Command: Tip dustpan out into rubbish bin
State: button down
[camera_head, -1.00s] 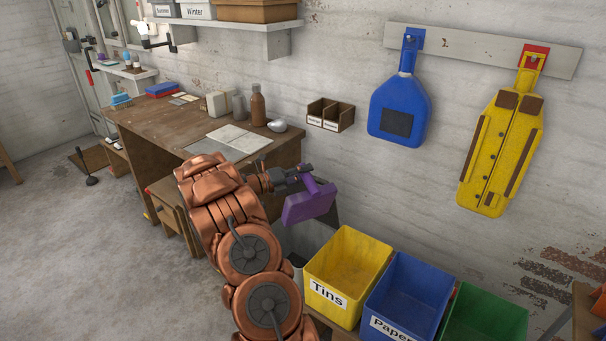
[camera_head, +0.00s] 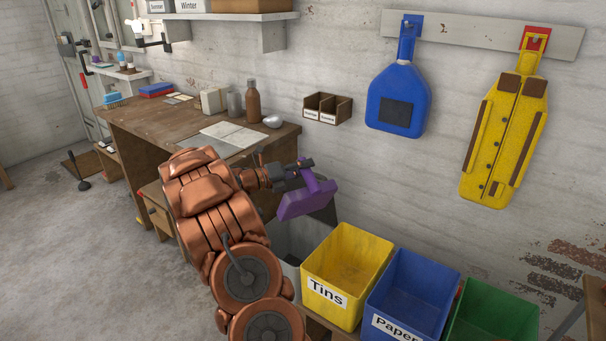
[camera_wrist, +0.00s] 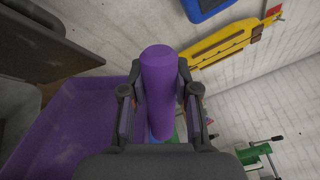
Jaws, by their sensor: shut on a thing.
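The purple dustpan (camera_head: 306,203) hangs in the air in front of the wall, beyond my arm. My gripper (camera_head: 304,173) is shut on its handle. In the wrist view my gripper (camera_wrist: 159,108) has a finger on each side of the thick purple handle (camera_wrist: 158,75), and the pan (camera_wrist: 68,132) spreads to the left. A grey bin (camera_head: 289,243), apparently the rubbish bin, stands below the dustpan, left of the yellow crate. My arm and the dustpan hide part of it. A dark raised panel, perhaps its lid, shows in the wrist view (camera_wrist: 42,48). The pan's contents are not clear.
A yellow "Tins" crate (camera_head: 333,318), a blue "Paper" crate (camera_head: 383,306) and a green crate (camera_head: 492,322) stand to the right of the bin. A wooden desk (camera_head: 150,128) is at the left. A blue board (camera_head: 398,85) and a yellow board (camera_head: 503,140) hang on the wall.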

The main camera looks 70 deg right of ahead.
aim_at(307, 173)
jog(key=shift+s+a+f+m+b, duration=0.15)
jog(key=shift+s+a+m+b, duration=0.25)
jog(key=shift+b, duration=1.2)
jog(key=shift+s+a+b, duration=0.15)
jog(key=shift+s+b, duration=0.15)
jog(key=shift+b, duration=0.7)
jog(key=shift+s+a+m+b, duration=0.2)
jog(key=shift+s+m+b, duration=0.15)
jog(key=shift+b, duration=0.65)
jog(key=shift+s+a+m+b, duration=0.15)
jog(key=shift+a+m+b, duration=0.1)
jog(key=shift+b, duration=0.75)
jog(key=s+m+b, duration=0.1)
jog(key=b, duration=0.3)
jog(key=s+a+b, duration=0.1)
jog(key=b, duration=0.3)
jog(key=shift+s+a+m, duration=0.1)
jog(key=shift+a+m, duration=0.2)
jog(key=shift+m, duration=0.1)
jog(key=shift+s+a+m+b, duration=0.4)
jog(key=shift+s+m+b, duration=0.1)
jog(key=shift+m+b, duration=0.15)
jog(key=s+a+m+b, duration=0.1)
jog(key=s+m+b, duration=0.1)
jog(key=s+a+m+b, duration=0.2)
jog(key=m+b, duration=0.1)
jog(key=shift+a+f, duration=0.1)
jog(key=shift+f, duration=0.1)
